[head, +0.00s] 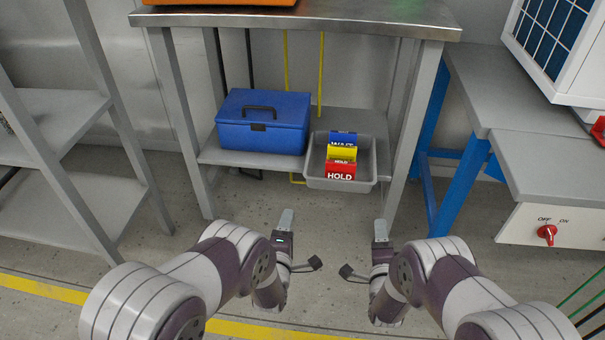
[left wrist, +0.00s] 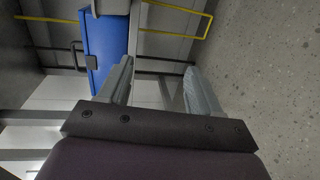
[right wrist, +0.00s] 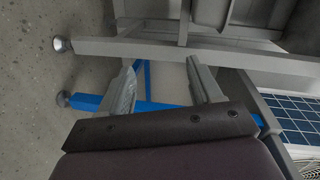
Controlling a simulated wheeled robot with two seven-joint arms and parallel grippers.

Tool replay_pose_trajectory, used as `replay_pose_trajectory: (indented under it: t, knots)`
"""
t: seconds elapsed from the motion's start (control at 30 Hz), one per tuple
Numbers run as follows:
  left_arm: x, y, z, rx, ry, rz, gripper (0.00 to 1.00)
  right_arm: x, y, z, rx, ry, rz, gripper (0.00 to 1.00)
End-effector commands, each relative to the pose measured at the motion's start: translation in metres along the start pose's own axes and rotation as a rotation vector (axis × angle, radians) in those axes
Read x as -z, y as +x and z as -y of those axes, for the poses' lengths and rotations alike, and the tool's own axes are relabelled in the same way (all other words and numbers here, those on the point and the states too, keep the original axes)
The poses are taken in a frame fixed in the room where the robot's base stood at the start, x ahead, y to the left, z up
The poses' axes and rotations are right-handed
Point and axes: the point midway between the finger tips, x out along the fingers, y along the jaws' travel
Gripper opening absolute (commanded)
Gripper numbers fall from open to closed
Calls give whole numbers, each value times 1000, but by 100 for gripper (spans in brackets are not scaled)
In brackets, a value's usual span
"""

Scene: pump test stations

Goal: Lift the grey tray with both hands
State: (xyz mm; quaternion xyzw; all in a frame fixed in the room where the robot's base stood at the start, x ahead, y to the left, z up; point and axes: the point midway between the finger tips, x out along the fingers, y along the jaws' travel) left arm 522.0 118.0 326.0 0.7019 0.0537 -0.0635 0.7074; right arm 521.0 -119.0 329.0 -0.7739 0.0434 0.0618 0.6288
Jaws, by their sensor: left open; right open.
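The grey tray (head: 313,163) sits on the lower shelf of the metal table, in the head view's middle. It holds cards in blue, yellow and red (head: 340,171); the red one reads HOLD. My left gripper (head: 286,217) is in front of the shelf, to the tray's lower left, apart from it. My right gripper (head: 380,229) is to the tray's lower right, also apart from it. Both are open and empty, as the left wrist view (left wrist: 158,82) and right wrist view (right wrist: 162,82) show.
A blue toolbox (head: 262,123) stands on the lower shelf (head: 240,159), left of the tray. The table legs (head: 411,130) flank the shelf. A blue-legged bench (head: 462,185) is at the right, a grey rack (head: 60,195) at the left. The floor in front is clear.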

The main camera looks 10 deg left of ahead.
Motion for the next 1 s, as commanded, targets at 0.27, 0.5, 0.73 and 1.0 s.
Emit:
replay_pose_trajectory:
  t: [0.27, 0.5, 0.73, 1.0]
  knots:
    - [3, -1, -37, -169, 7, -14, 64, 9, 1, 33, 151, 209, -27, 64]
    - [3, 3, -37, -168, 6, -14, 64, 9, 5, 34, 151, 206, -27, 64]
    - [4, 39, -43, -168, 5, -15, 64, 11, 41, 39, 151, 205, -28, 64]
    - [4, 92, -51, -168, 6, -15, 64, 13, 94, 47, 151, 205, -28, 64]
